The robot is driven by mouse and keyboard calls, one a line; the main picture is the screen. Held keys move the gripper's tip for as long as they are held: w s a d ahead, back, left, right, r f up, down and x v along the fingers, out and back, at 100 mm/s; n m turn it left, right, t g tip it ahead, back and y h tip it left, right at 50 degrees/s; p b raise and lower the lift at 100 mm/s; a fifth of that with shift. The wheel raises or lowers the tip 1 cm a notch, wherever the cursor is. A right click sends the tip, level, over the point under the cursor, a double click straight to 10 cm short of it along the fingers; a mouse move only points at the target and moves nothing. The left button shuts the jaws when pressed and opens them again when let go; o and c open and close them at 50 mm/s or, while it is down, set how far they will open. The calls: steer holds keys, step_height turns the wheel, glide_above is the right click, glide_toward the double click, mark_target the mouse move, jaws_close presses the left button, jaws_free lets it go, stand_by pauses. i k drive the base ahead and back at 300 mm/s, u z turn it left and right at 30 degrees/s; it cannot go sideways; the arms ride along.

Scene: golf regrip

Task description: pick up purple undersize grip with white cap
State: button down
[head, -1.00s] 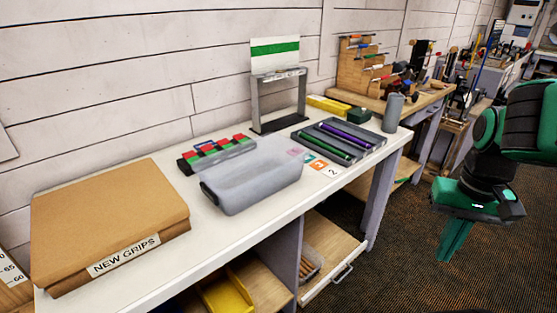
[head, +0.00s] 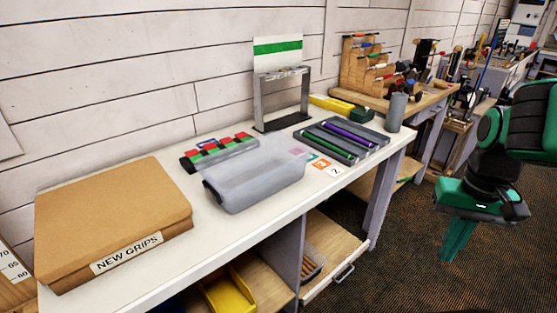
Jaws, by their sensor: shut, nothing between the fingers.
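A purple grip (head: 349,136) lies in the grey tray (head: 383,139) near the right end of the white bench. A green grip (head: 328,147) lies beside it in the same tray, closer to the bench's front edge. The purple grip's end caps are too small to make out, so I cannot tell a white cap. My gripper (head: 455,252) is shut and empty. It hangs pointing down over the floor, to the right of the bench and well apart from the tray.
A translucent grey bin (head: 255,185) and a rack of red, green and black pieces (head: 218,150) stand mid-bench. A metal frame (head: 258,100) stands behind the tray, a grey cylinder (head: 396,112) at its right. A cardboard box (head: 110,215) fills the left end. An open drawer (head: 322,275) juts out below.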

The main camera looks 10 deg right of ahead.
mark_target(326, 125)
steer(key=u, duration=0.05)
steer(key=k, duration=0.55)
steer(key=z, duration=0.65)
steer(key=i, duration=1.85)
steer(key=u, duration=0.35)
